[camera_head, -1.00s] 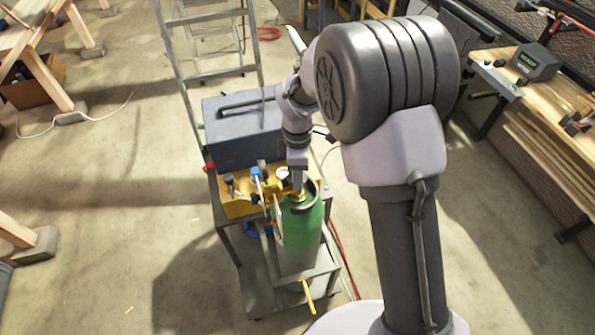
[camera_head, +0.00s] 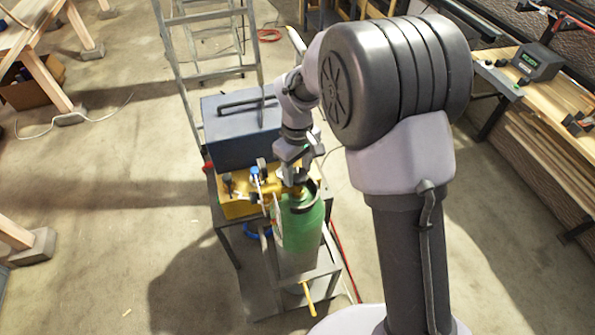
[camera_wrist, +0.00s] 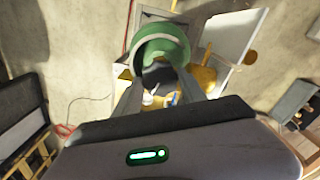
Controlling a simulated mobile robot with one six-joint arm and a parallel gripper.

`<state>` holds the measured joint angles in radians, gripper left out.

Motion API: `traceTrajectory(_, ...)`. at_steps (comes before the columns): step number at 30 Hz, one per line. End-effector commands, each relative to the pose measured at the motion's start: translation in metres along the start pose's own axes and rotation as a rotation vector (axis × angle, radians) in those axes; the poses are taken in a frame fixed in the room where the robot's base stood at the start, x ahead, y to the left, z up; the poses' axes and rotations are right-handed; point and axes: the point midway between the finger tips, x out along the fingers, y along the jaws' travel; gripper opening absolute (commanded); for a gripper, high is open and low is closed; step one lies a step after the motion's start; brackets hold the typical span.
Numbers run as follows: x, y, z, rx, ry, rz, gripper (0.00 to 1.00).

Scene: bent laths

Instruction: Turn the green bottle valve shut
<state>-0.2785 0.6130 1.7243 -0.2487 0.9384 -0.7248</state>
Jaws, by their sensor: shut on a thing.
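The green bottle (camera_head: 304,228) stands upright on the grey cart (camera_head: 262,295), with a dark collar around its top. My gripper (camera_head: 293,180) points down at the bottle's top from above. In the wrist view, the green bottle (camera_wrist: 160,38) shows its round shoulder and dark collar between the fingers of my gripper (camera_wrist: 157,88). The fingers are shut on the bottle valve, which is largely hidden by the fingers and collar. Brass-yellow fittings and a gauge sit beside it.
A blue-grey toolbox (camera_head: 240,130) stands just behind the bottle, beside a yellow case (camera_head: 238,208). A stepladder (camera_head: 210,70) rises behind the cart. A workbench (camera_head: 545,95) runs along the right. A red hose (camera_head: 340,255) passes the cart. Floor to the left is mostly clear.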

Motion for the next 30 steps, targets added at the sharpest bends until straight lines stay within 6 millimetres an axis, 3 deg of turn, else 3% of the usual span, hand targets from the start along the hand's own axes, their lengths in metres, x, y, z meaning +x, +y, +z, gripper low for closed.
traceTrajectory(30, 0.0008, 0.0005, -0.0007, 0.948, 0.003, 0.0, 0.08)
